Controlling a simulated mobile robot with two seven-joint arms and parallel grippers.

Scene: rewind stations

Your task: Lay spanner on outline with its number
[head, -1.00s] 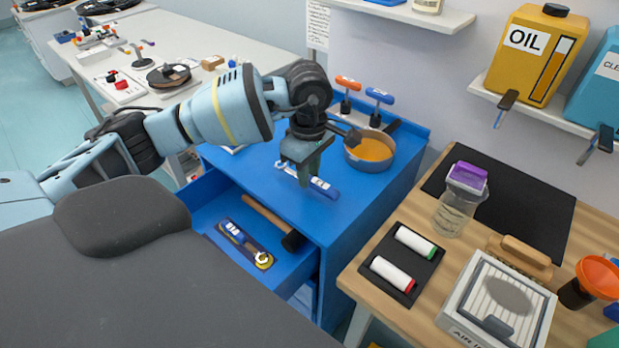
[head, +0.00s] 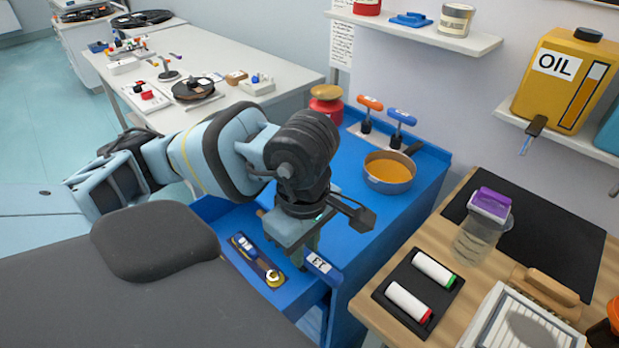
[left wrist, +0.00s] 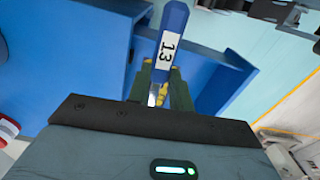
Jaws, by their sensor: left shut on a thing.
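My left gripper (head: 299,255) is shut on a spanner with a blue handle (head: 322,265) and a white label. In the left wrist view the handle (left wrist: 170,40) reads 13 and sticks out beyond the fingers (left wrist: 160,90); the spanner's metal end is mostly hidden. The gripper holds it over the open blue drawer (head: 228,217), near its right side. No outline is clearly seen. My right gripper is not in view.
A wooden bench (head: 440,232) at the right carries a black tray with two white rolls (head: 408,303). A hammer in the drawer is mostly hidden.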

